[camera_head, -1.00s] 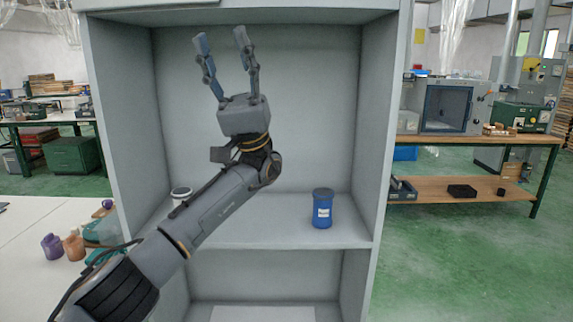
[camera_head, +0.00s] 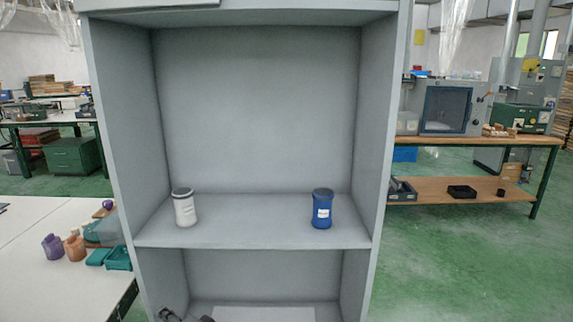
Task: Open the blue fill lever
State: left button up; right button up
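A blue jar (camera_head: 322,210) with a dark lid and a white label stands upright on the right of the cabinet's middle shelf (camera_head: 255,235). A white jar (camera_head: 185,210) with a dark lid stands upright on the left of the same shelf. No blue lever can be made out. Small dark parts, likely of my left gripper (camera_head: 188,317), show at the bottom edge, low in front of the cabinet and well below both jars. Most of it is cut off, so its opening cannot be judged. My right gripper is not in view.
The grey cabinet's side walls (camera_head: 384,150) flank the shelf; the space between the jars is clear. At the left, a white table (camera_head: 35,285) holds purple and orange bottles (camera_head: 62,247) and teal containers (camera_head: 108,257). A wooden workbench (camera_head: 465,188) stands at the right.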

pick_arm(q)
jog(key=s+d+f+n+g+h, duration=0.1)
jog(key=s+f+g+h, duration=0.35)
jog(key=s+f, duration=0.85)
jog(key=s+d+n+h, duration=0.35)
jog(key=s+h, duration=0.25)
jog(key=s, duration=1.1)
notch_tip(320, 180, down, 25)
jog(key=s+m+g+p, duration=0.1)
jog(key=s+g+p, duration=0.1)
jog(key=p, duration=0.1)
jog(key=s+a+f+g+p, duration=0.1)
jog(key=s+a+f, duration=0.2)
jog(key=s+f, duration=1)
jog(key=s, duration=0.3)
jog(key=shift+p, duration=0.35)
